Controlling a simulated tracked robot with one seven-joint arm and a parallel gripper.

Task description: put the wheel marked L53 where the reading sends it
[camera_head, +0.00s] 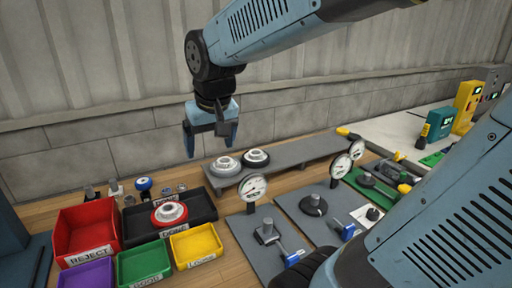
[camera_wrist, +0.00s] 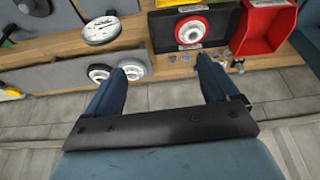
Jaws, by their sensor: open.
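No L53 mark is legible. My gripper (camera_head: 210,144) is open and empty, above and left of the rack. A dial gauge (camera_head: 252,187) stands on a grey plate; its reading is too small to tell.
A red bin marked REJECT (camera_head: 88,250), a green bin (camera_head: 143,263), a yellow bin (camera_head: 195,245) and a purple bin (camera_head: 87,274) stand at left. Two more gauges, one (camera_head: 341,166) and another (camera_head: 356,150), stand right. The rack's right part (camera_head: 310,150) is bare.

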